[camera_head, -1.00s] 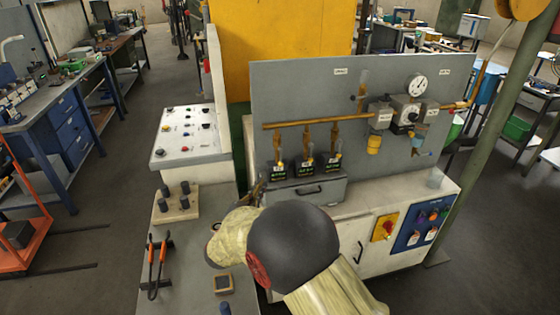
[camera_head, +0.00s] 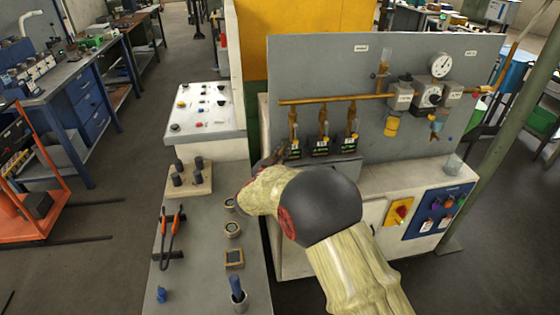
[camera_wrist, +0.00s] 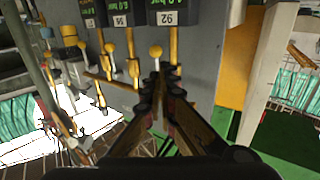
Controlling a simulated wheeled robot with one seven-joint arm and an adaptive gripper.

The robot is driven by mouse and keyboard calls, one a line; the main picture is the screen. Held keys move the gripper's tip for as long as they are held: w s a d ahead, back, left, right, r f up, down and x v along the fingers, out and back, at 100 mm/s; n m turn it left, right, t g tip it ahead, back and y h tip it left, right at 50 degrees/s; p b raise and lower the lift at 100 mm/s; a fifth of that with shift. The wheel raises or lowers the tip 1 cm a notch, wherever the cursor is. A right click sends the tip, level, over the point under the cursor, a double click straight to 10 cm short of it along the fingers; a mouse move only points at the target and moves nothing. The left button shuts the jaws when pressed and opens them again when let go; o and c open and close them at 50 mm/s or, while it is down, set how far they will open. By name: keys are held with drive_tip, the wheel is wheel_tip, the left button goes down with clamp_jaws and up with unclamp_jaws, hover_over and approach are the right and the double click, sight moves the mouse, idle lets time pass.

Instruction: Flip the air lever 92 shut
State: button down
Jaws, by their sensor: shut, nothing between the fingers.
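The unit labelled 92 (camera_wrist: 167,18) is a dark box with green text at the top of the wrist view. A lever with a round yellow knob (camera_wrist: 155,50) shows just below it. My gripper (camera_wrist: 158,72) is shut and empty, its fingertips just below this knob in the picture; I cannot tell whether they touch it. In the head view my gripper (camera_head: 279,156) is dark and small beside the leftmost dark unit (camera_head: 294,149) on the grey panel. My arm hides part of that area, and the lever's angle is unclear.
The grey panel (camera_head: 420,150) stands behind. The bench (camera_head: 200,270) holds a peg block (camera_head: 189,180) and orange-handled tongs (camera_head: 168,236).

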sight(296, 136)
drive_tip(key=b+x, duration=0.1)
drive_tip(key=x, duration=0.4)
drive_tip(key=shift+d, duration=0.1)
idle(0.4)
